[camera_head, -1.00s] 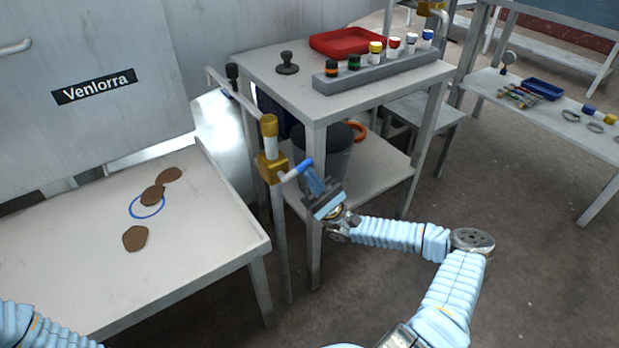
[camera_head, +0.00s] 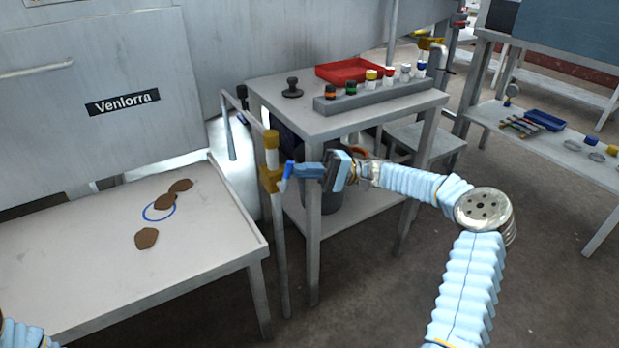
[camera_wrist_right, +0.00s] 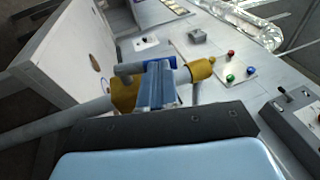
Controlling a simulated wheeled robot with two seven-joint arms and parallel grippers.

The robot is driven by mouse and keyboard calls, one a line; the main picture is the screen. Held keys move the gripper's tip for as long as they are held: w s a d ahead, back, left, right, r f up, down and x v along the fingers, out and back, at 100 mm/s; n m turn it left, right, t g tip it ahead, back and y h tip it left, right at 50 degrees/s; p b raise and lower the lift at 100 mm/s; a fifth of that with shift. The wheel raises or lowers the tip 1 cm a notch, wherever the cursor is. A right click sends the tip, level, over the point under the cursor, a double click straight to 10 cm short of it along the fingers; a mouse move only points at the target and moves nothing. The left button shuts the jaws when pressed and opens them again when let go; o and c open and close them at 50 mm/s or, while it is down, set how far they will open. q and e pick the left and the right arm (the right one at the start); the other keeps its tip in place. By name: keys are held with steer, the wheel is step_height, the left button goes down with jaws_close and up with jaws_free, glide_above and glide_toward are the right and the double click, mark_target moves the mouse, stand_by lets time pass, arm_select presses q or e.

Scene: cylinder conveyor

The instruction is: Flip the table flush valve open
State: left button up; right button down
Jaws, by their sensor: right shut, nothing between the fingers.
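The table flush valve is a brass-coloured body (camera_head: 270,180) on an upright grey pipe beside the left table's right edge. Its lever has a blue grip (camera_head: 287,174), close to the right of the body. My right gripper (camera_head: 297,171) is shut and empty, its fingertips at the blue grip. In the right wrist view the blue grip (camera_wrist_right: 160,62) lies across the shut fingertips, near the brass body (camera_wrist_right: 123,94); whether they touch is unclear. The fingers hide part of the lever. My left gripper is out of view; only a bit of that arm shows at the bottom left.
The left table (camera_head: 215,245) carries brown patches and a blue ring. Behind the valve, a small table (camera_head: 275,92) holds a grey rack (camera_head: 385,90) of capped bottles, a red tray (camera_head: 350,71) and a black stamp-like object (camera_head: 292,87). Open floor lies at front right.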

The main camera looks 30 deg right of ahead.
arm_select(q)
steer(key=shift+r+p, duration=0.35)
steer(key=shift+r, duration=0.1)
arm_select(e)
steer(key=shift+a+r+n+h, duration=0.2)
steer(key=shift+a+r+h, duration=0.15)
steer(key=shift+h, duration=0.5)
steer(key=shift+a+r+n+h, duration=0.2)
steer(key=shift+a+r+h, duration=0.15)
steer(key=shift+h, duration=0.5)
steer(key=shift+s, duration=0.1)
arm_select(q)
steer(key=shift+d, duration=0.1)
